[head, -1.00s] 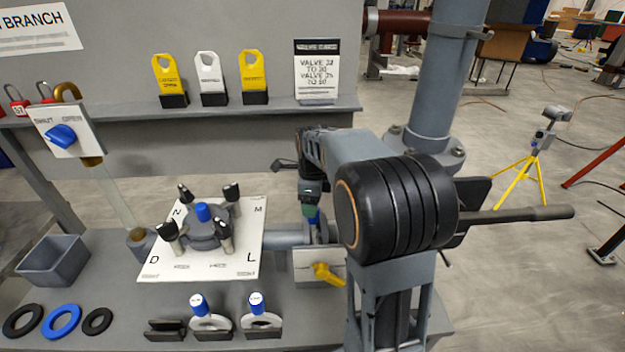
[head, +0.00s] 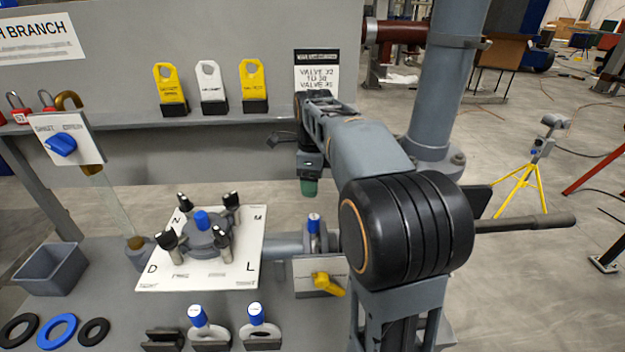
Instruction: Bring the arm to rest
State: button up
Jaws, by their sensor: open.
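My gripper (head: 309,186) hangs at the end of my arm, in the middle of the head view. It is above the blue-capped fitting (head: 314,222) on the pipe and apart from it. Its jaws point down and are open, with nothing seen between them. My forearm and large black joint fill the right of the middle and hide part of the bench behind them.
A white plate (head: 250,255) with a flange and several clamps lies left of my gripper. A yellow-handled valve (head: 328,284) is below. Yellow and white tags (head: 211,85) and a notice (head: 316,70) stand on the shelf behind.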

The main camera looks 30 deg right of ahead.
dwell(0.3)
notch_tip(320, 180, down, 3)
jog(key=n, duration=0.8)
jog(key=s+a+f+n+t, duration=0.2)
jog(key=s+a+n, duration=0.2)
jog(key=s+n, duration=0.4)
jog(key=s+a+f+n+t, duration=0.2)
jog(key=s+a+n, duration=0.3)
jog(key=s+n, duration=0.2)
jog(key=shift+s+n, duration=0.4)
jog(key=shift+n, duration=0.9)
jog(key=shift+c, duration=0.2)
